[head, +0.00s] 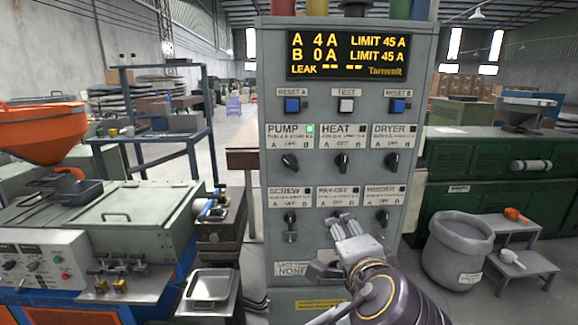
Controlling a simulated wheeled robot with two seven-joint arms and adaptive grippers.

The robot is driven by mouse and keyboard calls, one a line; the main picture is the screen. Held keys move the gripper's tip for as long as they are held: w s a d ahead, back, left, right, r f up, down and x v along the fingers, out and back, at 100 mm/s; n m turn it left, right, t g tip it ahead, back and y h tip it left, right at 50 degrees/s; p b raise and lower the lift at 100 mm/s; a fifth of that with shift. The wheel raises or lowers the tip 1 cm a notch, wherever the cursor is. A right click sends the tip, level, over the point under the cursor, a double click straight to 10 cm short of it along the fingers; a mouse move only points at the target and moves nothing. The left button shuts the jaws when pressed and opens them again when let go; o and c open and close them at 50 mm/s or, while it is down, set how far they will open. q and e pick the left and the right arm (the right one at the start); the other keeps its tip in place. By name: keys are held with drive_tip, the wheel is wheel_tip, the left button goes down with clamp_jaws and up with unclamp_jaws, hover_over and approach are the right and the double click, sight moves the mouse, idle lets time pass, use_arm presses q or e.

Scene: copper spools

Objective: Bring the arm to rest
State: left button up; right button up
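My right gripper (343,222) reaches up from the lower right, in front of the lower part of a grey control cabinet (412,70). Its fingers overlap the middle knob of the bottom row and hide it. Whether they touch it or are spread cannot be told. My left gripper is not in view. The pump knob (290,161) is tilted and a green lamp (310,129) is lit by its label. The heat knob (342,162) looks upright. The display (347,55) reads A 4 A, B 0 A, both with limit 45 A.
Left stands a machine with an orange hopper (40,125) and a metal tray (209,287). Right are a grey bin (457,250), a step stool (520,265) and a green machine (490,180).

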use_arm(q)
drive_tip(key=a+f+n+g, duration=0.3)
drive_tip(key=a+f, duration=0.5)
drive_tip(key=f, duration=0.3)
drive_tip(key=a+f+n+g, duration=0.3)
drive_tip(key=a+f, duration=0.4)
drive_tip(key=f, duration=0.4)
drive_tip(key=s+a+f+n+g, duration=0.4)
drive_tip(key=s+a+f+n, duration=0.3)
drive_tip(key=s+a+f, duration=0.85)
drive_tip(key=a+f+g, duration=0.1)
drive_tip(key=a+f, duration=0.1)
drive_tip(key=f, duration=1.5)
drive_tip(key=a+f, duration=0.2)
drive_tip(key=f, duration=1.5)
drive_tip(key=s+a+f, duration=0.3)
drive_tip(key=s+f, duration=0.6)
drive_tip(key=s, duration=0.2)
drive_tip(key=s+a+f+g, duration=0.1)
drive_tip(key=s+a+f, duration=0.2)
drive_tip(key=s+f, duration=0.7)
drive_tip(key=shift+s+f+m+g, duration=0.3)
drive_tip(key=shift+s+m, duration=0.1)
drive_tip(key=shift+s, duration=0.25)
